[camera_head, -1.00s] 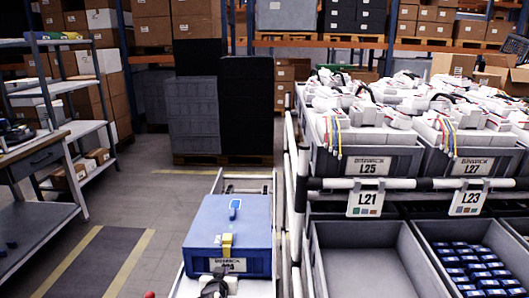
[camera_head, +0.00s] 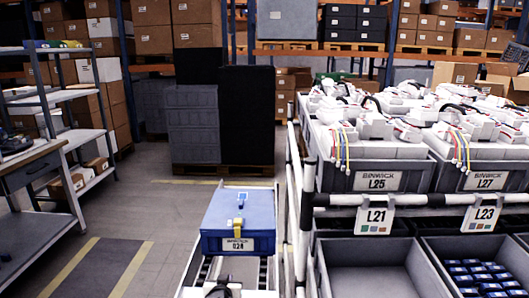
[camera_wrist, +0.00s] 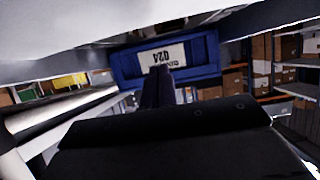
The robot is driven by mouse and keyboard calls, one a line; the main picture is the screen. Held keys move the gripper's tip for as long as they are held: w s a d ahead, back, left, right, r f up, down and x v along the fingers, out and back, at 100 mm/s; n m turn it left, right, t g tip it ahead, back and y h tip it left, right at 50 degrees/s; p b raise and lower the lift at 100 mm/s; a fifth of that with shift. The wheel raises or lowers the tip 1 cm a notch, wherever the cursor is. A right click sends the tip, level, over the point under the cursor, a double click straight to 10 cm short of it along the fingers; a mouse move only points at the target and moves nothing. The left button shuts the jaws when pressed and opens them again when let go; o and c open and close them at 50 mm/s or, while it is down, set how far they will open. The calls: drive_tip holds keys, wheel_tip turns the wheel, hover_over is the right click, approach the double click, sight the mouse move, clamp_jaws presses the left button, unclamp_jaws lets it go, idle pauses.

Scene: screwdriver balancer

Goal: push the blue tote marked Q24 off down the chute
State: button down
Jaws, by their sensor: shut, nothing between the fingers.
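The blue tote (camera_head: 238,218) has a closed lid with a small blue piece and a yellow piece on top. It sits on the chute (camera_head: 262,270), between its side rails, in the lower middle of the head view. Its white label faces me; in the wrist view the tote (camera_wrist: 203,52) shows the label upside down, reading Q24. My gripper (camera_wrist: 157,73) is shut and empty, its fingers pointing at the tote's label side. Part of my arm's end shows at the bottom of the head view, with bare chute between it and the tote. I cannot tell whether the fingertips touch the tote.
A rack with grey bins (camera_head: 372,268) and loaded totes stands close along the chute's right side. A workbench and shelf (camera_head: 70,130) stand at the left. Stacked dark crates (camera_head: 247,120) stand beyond the chute's far end. The floor left of the chute is clear.

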drive_tip(key=shift+s+r, duration=0.1)
drive_tip(key=shift+s, duration=0.4)
wheel_tip(320, 180, up, 7)
drive_tip(key=p, duration=0.6)
drive_tip(key=shift+s, duration=0.45)
